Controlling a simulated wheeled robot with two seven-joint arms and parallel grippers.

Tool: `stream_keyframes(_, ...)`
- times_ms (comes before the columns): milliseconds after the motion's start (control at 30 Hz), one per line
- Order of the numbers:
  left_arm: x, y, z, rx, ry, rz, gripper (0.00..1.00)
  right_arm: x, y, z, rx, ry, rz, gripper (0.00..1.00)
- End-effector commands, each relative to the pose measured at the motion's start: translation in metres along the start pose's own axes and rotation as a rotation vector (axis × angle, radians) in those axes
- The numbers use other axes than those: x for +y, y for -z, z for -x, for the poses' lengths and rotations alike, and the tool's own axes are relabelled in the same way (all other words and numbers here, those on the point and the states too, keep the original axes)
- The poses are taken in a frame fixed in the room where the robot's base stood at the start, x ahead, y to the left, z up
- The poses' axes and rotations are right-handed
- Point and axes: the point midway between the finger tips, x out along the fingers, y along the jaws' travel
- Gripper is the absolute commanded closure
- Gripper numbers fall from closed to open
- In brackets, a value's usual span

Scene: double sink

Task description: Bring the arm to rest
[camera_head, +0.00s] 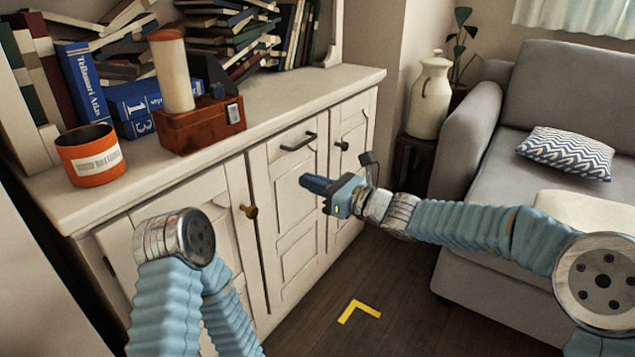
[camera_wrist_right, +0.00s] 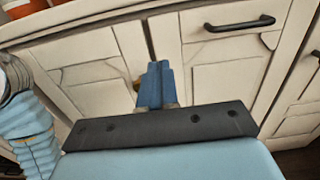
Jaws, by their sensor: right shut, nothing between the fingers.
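My right gripper (camera_head: 312,183) is in front of the white cabinet (camera_head: 281,204), with its blue fingers shut and nothing between them. It points left, below the drawer's dark handle (camera_head: 298,141), and looks apart from the cabinet front. In the right wrist view the shut fingers (camera_wrist_right: 155,84) show against the cabinet doors, with the drawer handle (camera_wrist_right: 240,24) to the upper right. My right arm comes in from the right edge. My left arm is bent at the lower left, and its gripper does not show.
On the cabinet top stand an orange pot (camera_head: 90,163), a brown box (camera_head: 199,125) with a candle-like cylinder (camera_head: 172,72), and many books. A grey sofa (camera_head: 567,95) and a white jug (camera_head: 430,95) are at the right. The dark floor (camera_head: 400,300) is clear, with a yellow corner mark (camera_head: 357,309).

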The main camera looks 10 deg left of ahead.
Motion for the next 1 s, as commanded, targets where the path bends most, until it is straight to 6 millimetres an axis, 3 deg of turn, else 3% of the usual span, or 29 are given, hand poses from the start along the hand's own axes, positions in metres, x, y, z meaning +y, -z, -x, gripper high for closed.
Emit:
stream_keyframes(67,0.000,0.000,0.000,0.000,0.000,0.000,0.47,0.000,0.010,0.005,0.027,-0.002,0.013,1.00)
stream_keyframes(133,0.001,0.000,0.002,0.000,0.000,0.000,0.47,0.001,0.034,0.011,0.090,-0.010,0.048,1.00)
stream_keyframes(267,0.004,-0.001,0.007,-0.002,-0.002,-0.002,0.47,0.007,0.116,0.037,0.311,-0.057,0.180,1.00)
stream_keyframes(367,0.007,-0.001,0.011,-0.004,-0.005,-0.004,0.47,0.017,0.195,0.075,0.520,-0.139,0.328,1.00)
stream_keyframes(500,0.011,-0.002,0.018,-0.008,-0.007,-0.007,0.47,0.037,0.292,0.149,0.781,-0.318,0.564,1.00)
stream_keyframes(633,0.016,-0.004,0.024,-0.011,-0.011,-0.010,0.47,0.068,0.364,0.233,0.951,-0.568,0.830,1.00)
stream_keyframes(700,0.019,-0.004,0.028,-0.014,-0.012,-0.012,0.47,0.089,0.392,0.276,0.987,-0.726,0.992,1.00)
stream_keyframes(800,0.022,-0.005,0.033,-0.017,-0.015,-0.014,0.47,0.121,0.414,0.323,0.954,-0.927,1.217,1.00)
stream_keyframes(900,0.025,-0.006,0.035,-0.019,-0.017,-0.016,0.47,0.145,0.422,0.345,0.881,-1.042,1.376,1.00)
stream_keyframes(1000,0.025,-0.007,0.036,-0.020,-0.018,-0.017,0.47,0.159,0.423,0.353,0.824,-1.092,1.464,1.00)
